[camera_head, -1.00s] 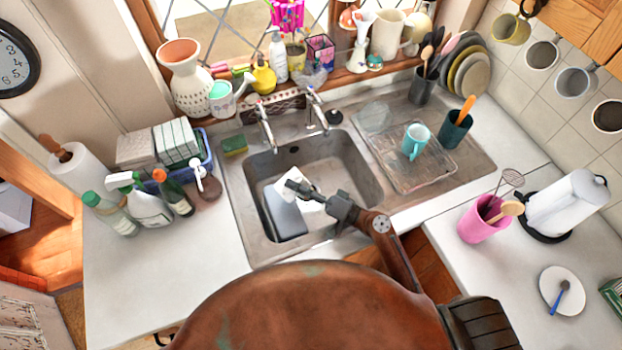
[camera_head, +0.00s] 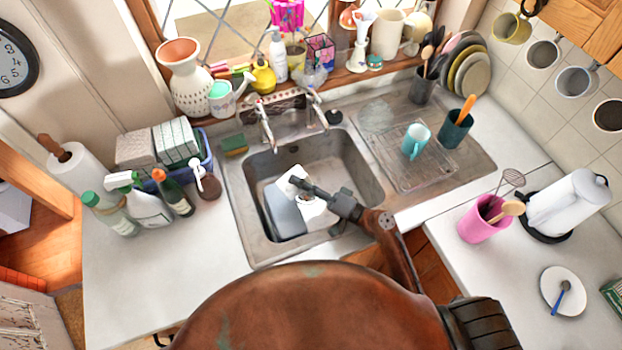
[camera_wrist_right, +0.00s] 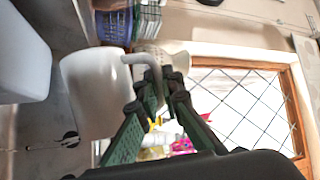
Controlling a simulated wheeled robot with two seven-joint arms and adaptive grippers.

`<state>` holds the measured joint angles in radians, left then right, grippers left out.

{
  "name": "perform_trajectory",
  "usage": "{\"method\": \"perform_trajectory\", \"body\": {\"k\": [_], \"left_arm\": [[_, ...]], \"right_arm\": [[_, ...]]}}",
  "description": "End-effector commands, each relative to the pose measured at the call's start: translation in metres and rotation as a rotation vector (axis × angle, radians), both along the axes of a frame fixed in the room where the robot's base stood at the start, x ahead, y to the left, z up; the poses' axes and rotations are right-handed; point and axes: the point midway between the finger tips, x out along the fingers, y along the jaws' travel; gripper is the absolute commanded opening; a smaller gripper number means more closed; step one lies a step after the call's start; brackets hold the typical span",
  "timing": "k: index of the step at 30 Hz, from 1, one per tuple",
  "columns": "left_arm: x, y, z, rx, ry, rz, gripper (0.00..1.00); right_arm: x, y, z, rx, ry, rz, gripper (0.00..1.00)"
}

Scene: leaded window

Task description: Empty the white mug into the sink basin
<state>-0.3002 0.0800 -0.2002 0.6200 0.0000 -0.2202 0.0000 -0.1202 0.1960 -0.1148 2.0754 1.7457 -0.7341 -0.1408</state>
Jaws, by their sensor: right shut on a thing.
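The white mug (camera_head: 291,177) is at the tip of my right gripper (camera_head: 300,184), over the sink basin (camera_head: 352,165). The gripper hides part of it. In the right wrist view the mug (camera_wrist_right: 92,92) is large beside the fingers of my right gripper (camera_wrist_right: 160,98), which are shut on its handle. The mug's opening and what it holds do not show clearly. In the head view a white patch with a dark spot shows just below the fingers; I cannot tell whether it belongs to the mug. My left gripper is not in view.
A grey-blue container (camera_head: 285,212) stands in the left of the basin. Taps (camera_head: 266,125) rise behind it. A drying tray (camera_head: 425,172) with a teal mug (camera_head: 415,141) is on the right. Bottles (camera_head: 150,208) and a sponge (camera_head: 234,145) are on the left.

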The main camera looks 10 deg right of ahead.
Motion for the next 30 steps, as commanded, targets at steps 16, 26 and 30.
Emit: {"method": "perform_trajectory", "body": {"k": [16,26,30], "left_arm": [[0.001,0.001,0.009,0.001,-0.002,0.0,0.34],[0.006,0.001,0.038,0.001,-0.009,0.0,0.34],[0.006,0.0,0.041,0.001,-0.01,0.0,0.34]], "right_arm": [[-0.014,0.032,-0.031,-0.323,-0.144,-0.001,0.0],[-0.019,0.041,-0.03,-0.488,-0.211,-0.004,0.0],[-0.02,0.045,-0.039,-0.541,-0.234,-0.008,0.0]]}}
